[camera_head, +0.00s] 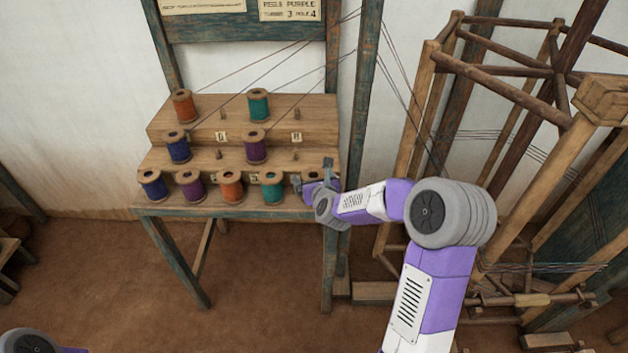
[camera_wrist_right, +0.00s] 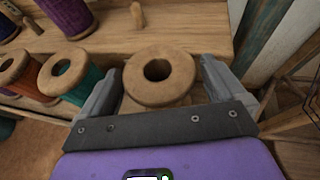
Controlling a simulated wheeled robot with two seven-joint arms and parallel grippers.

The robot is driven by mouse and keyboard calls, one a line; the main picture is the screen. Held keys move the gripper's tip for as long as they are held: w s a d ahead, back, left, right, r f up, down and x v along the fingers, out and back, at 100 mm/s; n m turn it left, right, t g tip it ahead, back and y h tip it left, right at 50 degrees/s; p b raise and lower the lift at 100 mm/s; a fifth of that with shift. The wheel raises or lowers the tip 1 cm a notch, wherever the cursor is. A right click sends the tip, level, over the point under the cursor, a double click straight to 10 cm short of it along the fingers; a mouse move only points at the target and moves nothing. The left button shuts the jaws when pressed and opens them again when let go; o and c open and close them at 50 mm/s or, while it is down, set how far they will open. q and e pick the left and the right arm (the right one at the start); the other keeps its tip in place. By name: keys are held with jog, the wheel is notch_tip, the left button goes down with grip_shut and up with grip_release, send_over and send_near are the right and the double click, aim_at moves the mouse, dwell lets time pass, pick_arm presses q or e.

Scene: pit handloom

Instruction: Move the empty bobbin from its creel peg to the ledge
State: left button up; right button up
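The empty bobbin (camera_wrist_right: 160,76) is bare wood with a dark centre hole. It stands upright between the fingers of my right gripper (camera_wrist_right: 158,85) in the right wrist view, with slim gaps beside its top flange. In the head view my right gripper (camera_head: 312,174) is at the right end of the creel's lowest row, and it mostly hides the bobbin. The wooden stepped creel (camera_head: 290,140) stands against the wall. I cannot tell which surface is the ledge. My left gripper is out of view.
A teal bobbin (camera_head: 271,187) stands just left of my right gripper, with orange, purple and blue ones further left. More thread-filled bobbins and bare pegs (camera_head: 297,113) are on the upper steps. A blue post (camera_head: 358,110) and a wooden frame (camera_head: 505,85) stand to the right.

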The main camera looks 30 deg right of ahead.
jog(key=shift+r, duration=0.15)
jog(key=shift+s+r+p, duration=0.2)
jog(key=shift+s+p, duration=0.1)
jog(key=shift+s, duration=0.05)
jog(key=p+v, duration=0.1)
jog(key=v, duration=1)
jog(key=s+a+f+n+g+y, duration=0.25)
jog(key=a+f+n, duration=0.35)
jog(key=f+n, duration=0.35)
jog(key=s+a+f+n+g+y, duration=0.1)
jog(key=a+f+n+g+y, duration=0.2)
jog(key=a+f+n, duration=0.45)
jog(key=s+a+f+n+g+y, duration=0.1)
jog(key=s+a+f+n+g, duration=0.2)
jog(key=s+f+n, duration=0.5)
jog(key=s+a+f+n+g+y, duration=0.1)
jog(key=s+a+f+n+g, duration=0.3)
jog(key=n, duration=0.7)
jog(key=s+a+f, duration=0.2)
jog(key=s+f, duration=0.2)
jog(key=f, duration=0.1)
jog(key=shift+s+n+y, duration=0.2)
jog(key=shift+n+y, duration=0.15)
jog(key=shift+n, duration=0.05)
